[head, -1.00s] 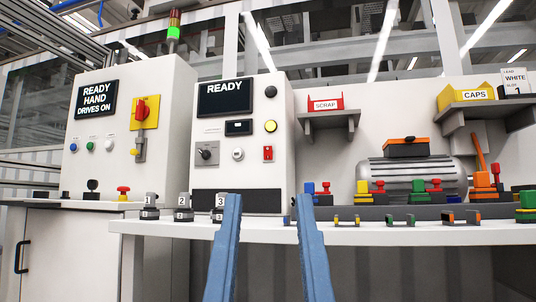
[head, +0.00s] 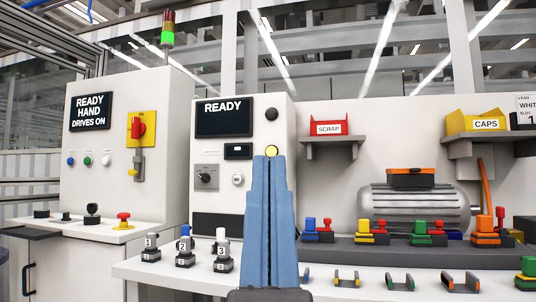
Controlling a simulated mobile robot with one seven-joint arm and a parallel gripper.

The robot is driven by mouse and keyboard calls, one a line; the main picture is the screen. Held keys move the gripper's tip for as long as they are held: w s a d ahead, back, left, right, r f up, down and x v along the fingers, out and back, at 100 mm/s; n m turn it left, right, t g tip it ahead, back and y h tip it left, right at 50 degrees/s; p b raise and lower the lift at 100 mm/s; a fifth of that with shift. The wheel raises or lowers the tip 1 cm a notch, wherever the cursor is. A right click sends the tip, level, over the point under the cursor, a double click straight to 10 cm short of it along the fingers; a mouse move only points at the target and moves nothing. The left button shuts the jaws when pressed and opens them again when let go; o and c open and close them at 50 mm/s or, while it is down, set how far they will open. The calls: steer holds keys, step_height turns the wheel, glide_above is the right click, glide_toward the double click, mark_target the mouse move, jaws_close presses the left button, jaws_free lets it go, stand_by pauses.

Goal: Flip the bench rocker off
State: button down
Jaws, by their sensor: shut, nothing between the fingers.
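The bench cabinet (head: 212,150) stands behind the bench, with a black display (head: 223,118) reading READY. On its front are a dark rotary knob (head: 205,177), a small white round fitting (head: 238,180) and a yellow round button (head: 272,151). The red rocker is hidden behind my fingers now; the earlier frame shows it below the yellow button. My gripper (head: 269,158) is shut and empty, pointing up in front of the cabinet's right part. Its tips overlap the lower edge of the yellow button. I cannot tell whether they touch the panel.
The left cabinet (head: 90,160) carries a red handle on a yellow plate (head: 140,128) and a red mushroom button (head: 123,217). Numbered pieces (head: 185,250) stand on the bench left of my gripper. Coloured blocks (head: 370,230) and a grey motor (head: 415,205) are to the right.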

step_height(320, 180, up, 38)
steer(key=p, duration=3.6)
steer(key=shift+r, duration=0.25)
steer(key=shift+w+a, duration=0.1)
steer(key=shift+w, duration=0.05)
